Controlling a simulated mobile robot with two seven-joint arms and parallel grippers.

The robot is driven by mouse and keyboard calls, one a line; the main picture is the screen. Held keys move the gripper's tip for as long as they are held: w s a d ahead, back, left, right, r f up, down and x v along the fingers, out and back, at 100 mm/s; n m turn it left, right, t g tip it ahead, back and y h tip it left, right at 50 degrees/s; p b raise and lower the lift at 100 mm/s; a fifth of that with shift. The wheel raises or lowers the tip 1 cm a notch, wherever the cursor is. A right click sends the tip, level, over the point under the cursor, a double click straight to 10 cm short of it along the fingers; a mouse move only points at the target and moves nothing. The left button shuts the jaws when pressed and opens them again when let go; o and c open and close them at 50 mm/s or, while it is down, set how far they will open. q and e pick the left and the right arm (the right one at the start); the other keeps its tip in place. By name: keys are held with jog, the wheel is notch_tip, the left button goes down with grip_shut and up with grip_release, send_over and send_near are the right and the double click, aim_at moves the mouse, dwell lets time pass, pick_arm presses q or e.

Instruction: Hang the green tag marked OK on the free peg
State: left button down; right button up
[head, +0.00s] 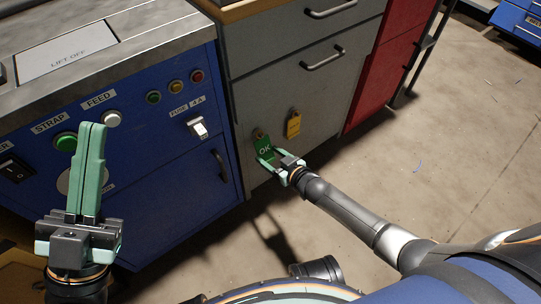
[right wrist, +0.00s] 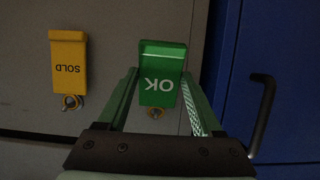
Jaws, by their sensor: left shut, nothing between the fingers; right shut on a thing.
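The green OK tag (head: 265,147) is between the fingers of my right gripper (head: 268,157), in front of the grey cabinet's face. In the right wrist view the tag (right wrist: 162,75) shows upside down, with a finger at each side edge. A brass peg (head: 259,133) shows just above the tag, and in the right wrist view the brass end (right wrist: 155,112) pokes out past the tag's edge. I cannot tell whether the tag's hole is around the peg. My left gripper (head: 92,130) is shut and empty, pointing up before the blue machine.
A yellow SOLD tag (head: 293,126) hangs on a second peg to the right. The blue machine (head: 160,170) with buttons, a fuse switch (head: 198,128) and a door handle (head: 220,166) stands to the left. A red cabinet (head: 385,65) is on the right. The floor on the right is mostly clear.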

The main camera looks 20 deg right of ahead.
jog(key=o, duration=1.4)
jog(key=shift+c, duration=0.2)
pick_arm(q)
notch_tip(320, 180, up, 8)
jog(key=p, duration=0.6)
jog(key=shift+s+a+f+t+p, duration=0.15)
jog(key=shift+a+f+t+p, duration=0.15)
jog(key=shift+a+p, duration=0.1)
pick_arm(e)
jog(key=v, duration=1.2)
jog(key=shift+s+r, duration=0.2)
jog(key=shift+s, duration=0.05)
pick_arm(q)
jog(key=shift+r+n, duration=0.1)
jog(key=shift+n, duration=0.2)
